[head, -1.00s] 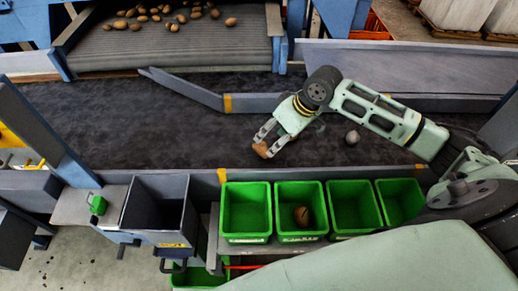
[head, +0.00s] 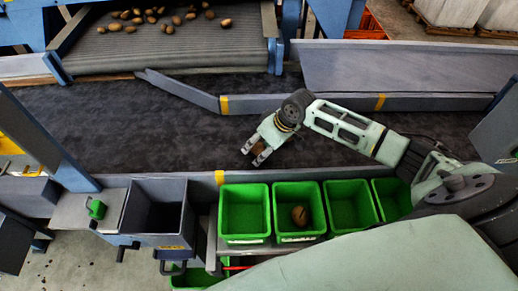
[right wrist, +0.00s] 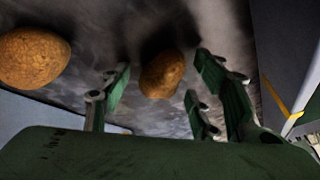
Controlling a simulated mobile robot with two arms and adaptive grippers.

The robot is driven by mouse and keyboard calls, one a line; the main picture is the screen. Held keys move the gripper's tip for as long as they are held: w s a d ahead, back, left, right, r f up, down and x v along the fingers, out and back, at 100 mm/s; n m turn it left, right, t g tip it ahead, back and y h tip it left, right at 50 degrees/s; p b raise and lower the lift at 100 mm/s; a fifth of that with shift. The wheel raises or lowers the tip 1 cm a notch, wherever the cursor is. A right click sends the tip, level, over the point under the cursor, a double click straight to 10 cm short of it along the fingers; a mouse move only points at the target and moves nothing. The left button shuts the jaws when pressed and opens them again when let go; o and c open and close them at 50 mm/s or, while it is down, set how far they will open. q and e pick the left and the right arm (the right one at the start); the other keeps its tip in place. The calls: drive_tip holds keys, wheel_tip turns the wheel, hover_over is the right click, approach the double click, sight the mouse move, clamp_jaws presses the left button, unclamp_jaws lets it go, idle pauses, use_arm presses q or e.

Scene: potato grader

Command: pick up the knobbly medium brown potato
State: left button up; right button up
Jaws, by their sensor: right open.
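A lumpy brown potato (right wrist: 162,74) lies on the dark belt in the right wrist view, between the spread fingers of my right gripper (right wrist: 158,88) and beyond their tips. In the head view a brown potato (head: 258,149) shows partly between the same fingers (head: 252,156), over the belt. The gripper is open, and I see no clear contact with the potato. A larger, rounder brown potato (right wrist: 34,58) lies to the left in the right wrist view, outside the fingers. My left gripper is not in view.
Green bins (head: 244,238) stand in a row in front of the belt (head: 130,125); one bin (head: 277,190) holds a brown potato (head: 300,216). A dark grey hopper (head: 130,215) stands left of them. Several potatoes (head: 177,20) lie on the rear conveyor. Low rails border the belt.

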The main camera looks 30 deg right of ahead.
drive_tip(key=c, duration=1.3)
drive_tip(key=shift+r, duration=0.1)
